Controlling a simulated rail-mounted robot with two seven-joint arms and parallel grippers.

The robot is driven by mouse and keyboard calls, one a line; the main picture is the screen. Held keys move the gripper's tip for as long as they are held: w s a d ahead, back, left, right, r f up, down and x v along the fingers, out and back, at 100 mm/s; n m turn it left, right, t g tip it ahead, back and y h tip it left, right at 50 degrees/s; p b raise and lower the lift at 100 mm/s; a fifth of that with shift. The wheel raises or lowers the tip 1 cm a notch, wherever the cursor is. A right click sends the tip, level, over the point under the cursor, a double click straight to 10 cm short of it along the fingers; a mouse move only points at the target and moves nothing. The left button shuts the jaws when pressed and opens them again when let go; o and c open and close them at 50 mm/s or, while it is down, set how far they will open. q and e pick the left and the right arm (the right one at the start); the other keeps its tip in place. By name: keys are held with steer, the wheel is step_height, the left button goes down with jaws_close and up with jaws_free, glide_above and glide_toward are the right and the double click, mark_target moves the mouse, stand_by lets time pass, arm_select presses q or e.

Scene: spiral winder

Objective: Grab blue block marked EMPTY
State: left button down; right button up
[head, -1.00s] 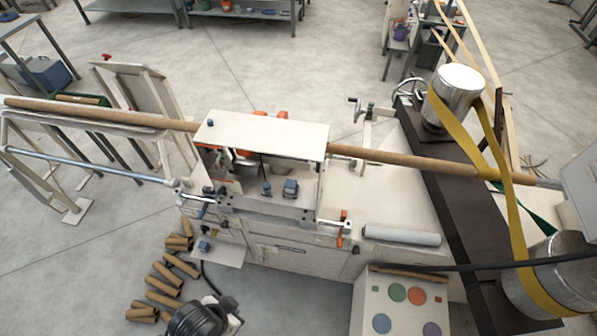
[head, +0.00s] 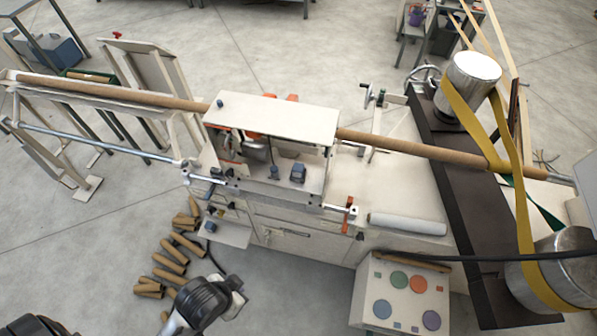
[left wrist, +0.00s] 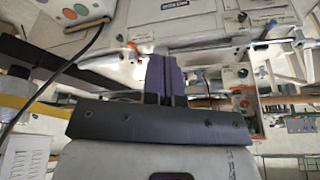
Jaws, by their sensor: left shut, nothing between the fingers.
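A small blue block (head: 210,227) sits on the small shelf (head: 228,236) at the machine's front left. Another blue block (head: 298,172) is inside the machine's opening under the white cover, with a smaller blue piece (head: 274,173) beside it. No EMPTY marking is legible on any of them. My left arm reaches in at the bottom of the head view, below the shelf; its fingers are not clear there. In the left wrist view my left gripper (left wrist: 162,70) shows purple fingers closed together with nothing between them, pointing toward the machine front. My right gripper is not in view.
Several brown cardboard tubes (head: 170,264) lie on the floor left of my arm. A control panel with coloured buttons (head: 400,279) stands at the lower right. A long brown tube (head: 420,149) crosses the machine. Yellow belts run around metal drums (head: 473,72) at right.

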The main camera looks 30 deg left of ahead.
arm_select(q)
steer(key=c, duration=1.9)
jaws_free()
steer(key=o, duration=1.5)
steer(key=shift+c, duration=0.2)
